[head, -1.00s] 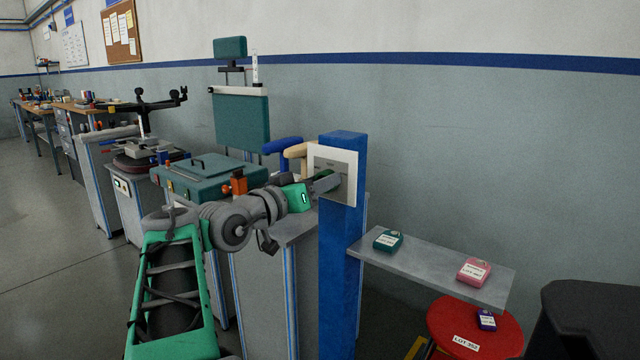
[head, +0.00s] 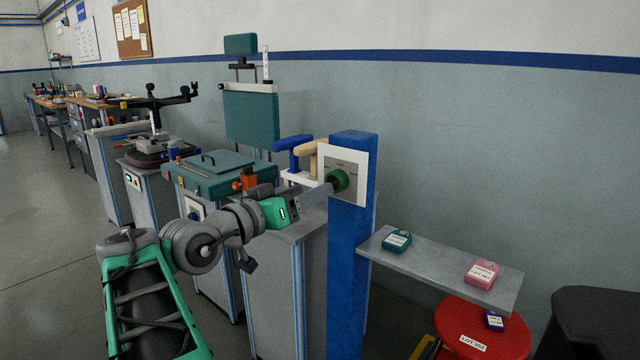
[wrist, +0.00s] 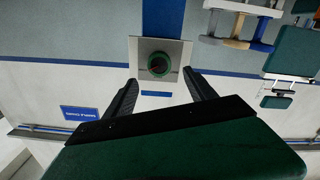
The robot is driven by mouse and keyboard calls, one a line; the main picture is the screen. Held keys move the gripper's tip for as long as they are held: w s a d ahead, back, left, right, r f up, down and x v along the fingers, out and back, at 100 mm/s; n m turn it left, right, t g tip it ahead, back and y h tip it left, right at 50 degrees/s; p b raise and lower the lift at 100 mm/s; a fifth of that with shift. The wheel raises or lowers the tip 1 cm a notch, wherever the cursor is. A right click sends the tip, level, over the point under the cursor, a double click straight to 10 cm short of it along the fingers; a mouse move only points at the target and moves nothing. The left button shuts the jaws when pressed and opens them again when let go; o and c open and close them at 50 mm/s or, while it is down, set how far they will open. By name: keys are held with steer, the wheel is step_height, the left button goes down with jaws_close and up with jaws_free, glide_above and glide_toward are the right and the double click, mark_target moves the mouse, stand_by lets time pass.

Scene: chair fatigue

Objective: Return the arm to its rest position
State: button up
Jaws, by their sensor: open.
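My arm reaches from the lower left of the head view toward a blue post (head: 352,250). My gripper (head: 328,187) is just in front of a pale panel (head: 352,160) on that post, beside a round green knob (head: 339,180). In the wrist view my gripper (wrist: 160,92) is open, its two dark fingers spread and empty. The green knob (wrist: 160,65) shows on its panel (wrist: 178,50) beyond the fingertips, apart from them.
A red round stool (head: 470,325) is below. A teal case (head: 215,175) stands on a cabinet behind my arm. Floor at left is clear.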

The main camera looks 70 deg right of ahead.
steer(key=shift+a, duration=0.15)
steer(key=shift+w, duration=0.15)
steer(key=w+a+n+t+y+p, duration=0.1)
steer(key=w+a+n+t+p, duration=0.15)
steer(key=w+p, duration=0.3)
steer(key=w+a+r+n+t+y+p, duration=0.1)
steer(key=w+a+n+t+y+p, duration=0.2)
steer(key=w, duration=0.4)
steer(key=w+a+n+t+p, duration=0.1)
steer(key=w+a+t+p, duration=0.25)
steer(key=w+p, duration=0.25)
steer(key=w+a+n+t+y+p, duration=0.3)
steer(key=w+a+n+y+p, duration=0.3)
steer(key=a, duration=0.6)
steer(key=s+a+n+y+p, duration=0.2)
steer(key=a+p, duration=0.2)
steer(key=a, duration=0.4)
steer(key=s+a+n+g+y+p, duration=0.1)
steer(key=a+p, duration=0.3)
steer(key=a, duration=0.4)
steer(key=s+a+n+y+p, duration=0.2)
steer(key=a+n+y+p, duration=0.1)
steer(key=a, duration=0.6)
steer(key=shift+s+f+n+g+y+p, duration=0.15)
steer(key=shift+s+n+g+y+p, duration=0.15)
steer(key=shift+s+n+g+p, duration=0.15)
steer(key=shift+w+a, duration=0.1)
